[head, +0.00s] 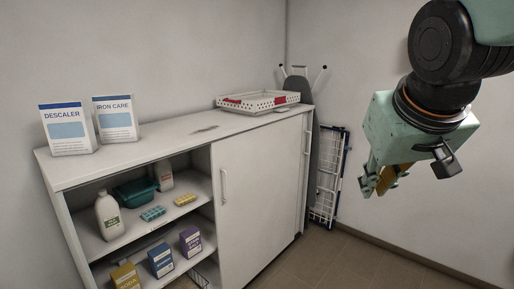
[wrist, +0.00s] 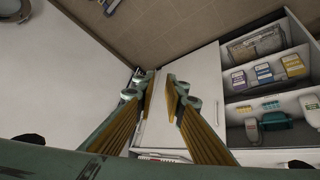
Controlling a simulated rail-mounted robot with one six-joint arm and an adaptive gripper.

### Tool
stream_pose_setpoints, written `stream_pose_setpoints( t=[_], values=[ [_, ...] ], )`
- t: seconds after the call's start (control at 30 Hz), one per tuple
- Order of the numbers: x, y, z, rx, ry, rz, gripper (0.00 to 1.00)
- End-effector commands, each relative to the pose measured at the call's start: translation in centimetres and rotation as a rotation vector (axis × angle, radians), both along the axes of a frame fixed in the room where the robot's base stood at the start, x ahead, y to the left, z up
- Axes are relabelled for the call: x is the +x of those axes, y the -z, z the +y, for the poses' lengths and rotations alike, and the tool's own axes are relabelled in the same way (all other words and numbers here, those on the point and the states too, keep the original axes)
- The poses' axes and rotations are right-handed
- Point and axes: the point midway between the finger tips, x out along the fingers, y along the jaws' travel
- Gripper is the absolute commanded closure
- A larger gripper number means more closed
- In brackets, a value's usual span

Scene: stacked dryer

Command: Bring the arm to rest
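My gripper (head: 378,184) hangs in the air at the right of the head view, to the right of the cabinet and apart from it. It is a pale green body with yellow-brown finger pads pointing down. In the wrist view my gripper (wrist: 160,85) shows its two fingers with a gap between the tips. Nothing is seen held between them. The white cabinet (head: 255,200) lies beyond the fingers, and its door also shows in the wrist view (wrist: 190,100).
The cabinet top carries a descaler box (head: 68,130), an iron care box (head: 116,120) and a white tray (head: 257,102) with red items. The left shelves hold bottles, a teal basket (head: 135,192) and boxes. A folded rack (head: 328,175) and ironing board (head: 296,84) stand by the wall.

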Motion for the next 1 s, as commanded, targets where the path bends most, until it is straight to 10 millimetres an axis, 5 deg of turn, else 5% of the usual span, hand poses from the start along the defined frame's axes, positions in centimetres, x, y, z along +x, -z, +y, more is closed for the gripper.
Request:
stream_pose_setpoints(
  t=[0.7,1.0],
  values=[
    [-19.2,4.3,2.6,0.101,0.034,0.209,0.89],
    [-23.2,5.5,3.4,0.127,0.032,0.258,0.89]
  ],
)
